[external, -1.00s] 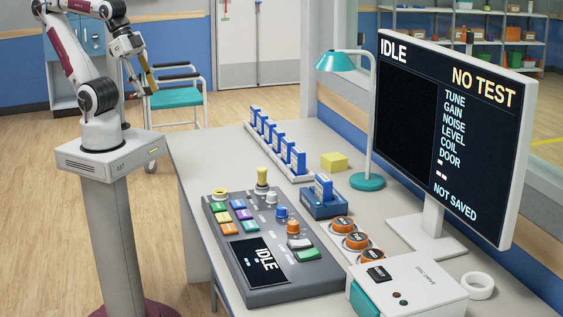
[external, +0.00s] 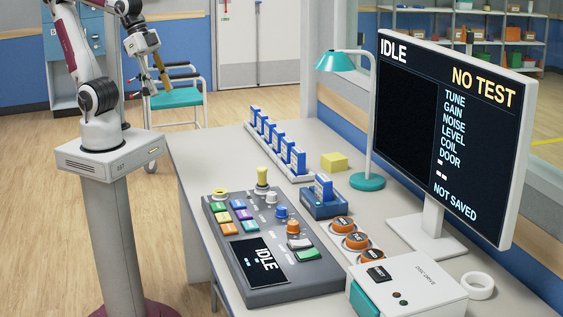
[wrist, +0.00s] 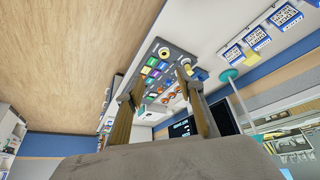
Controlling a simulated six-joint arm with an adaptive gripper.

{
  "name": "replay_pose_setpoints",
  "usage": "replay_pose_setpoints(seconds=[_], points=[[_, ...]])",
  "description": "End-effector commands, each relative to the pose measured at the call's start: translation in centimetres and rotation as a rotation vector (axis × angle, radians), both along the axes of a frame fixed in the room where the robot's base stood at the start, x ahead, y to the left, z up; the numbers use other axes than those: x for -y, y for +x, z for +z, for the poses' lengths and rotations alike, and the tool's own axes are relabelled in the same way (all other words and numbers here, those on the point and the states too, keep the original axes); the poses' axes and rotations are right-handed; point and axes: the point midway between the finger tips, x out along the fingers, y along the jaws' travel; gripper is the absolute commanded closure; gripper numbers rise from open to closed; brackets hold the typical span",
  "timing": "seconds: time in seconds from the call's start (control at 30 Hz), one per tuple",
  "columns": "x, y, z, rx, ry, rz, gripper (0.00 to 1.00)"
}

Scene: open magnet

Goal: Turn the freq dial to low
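The grey control panel (external: 262,245) lies on the desk with small dials on its right half: a white one (external: 271,197), a blue one (external: 281,212) and an orange one (external: 293,227). Their labels are too small to read, so I cannot tell which is the freq dial. The panel's screen reads IDLE. My gripper (external: 162,80) is in the air at upper left, well away from the panel and touching nothing. In the wrist view my gripper (wrist: 160,78) has its two fingers apart with nothing held, and the panel (wrist: 152,73) shows far off between and beyond them.
A yellow-topped lever (external: 262,178) rises from the panel's far edge. A teal lamp (external: 368,182), a large monitor (external: 450,130), a rack of blue cards (external: 277,145) and orange-sided round pieces (external: 350,235) stand around it. A white box (external: 410,285) sits at front right.

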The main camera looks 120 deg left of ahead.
Motion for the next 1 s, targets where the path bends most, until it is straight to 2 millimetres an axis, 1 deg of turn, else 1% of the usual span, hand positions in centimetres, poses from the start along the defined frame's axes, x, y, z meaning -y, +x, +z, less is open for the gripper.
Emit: replay_pose_setpoints(seconds=[0.03,0.1,0.33,0.53,0.77,1.0], points=[[0.0,0.9,-0.1,-0.007,-0.002,-0.005,0.63],[0.0,2.1,-0.1,-0.008,-0.004,-0.011,0.63],[0.0,6.1,-0.6,-0.02,-0.01,-0.032,0.63],[-0.2,9.5,-1.5,-0.028,-0.015,-0.049,0.63],[-0.6,13.5,-3.0,-0.036,-0.019,-0.065,0.63],[-1.1,17.6,-5.2,-0.046,-0.023,-0.079,0.63]])
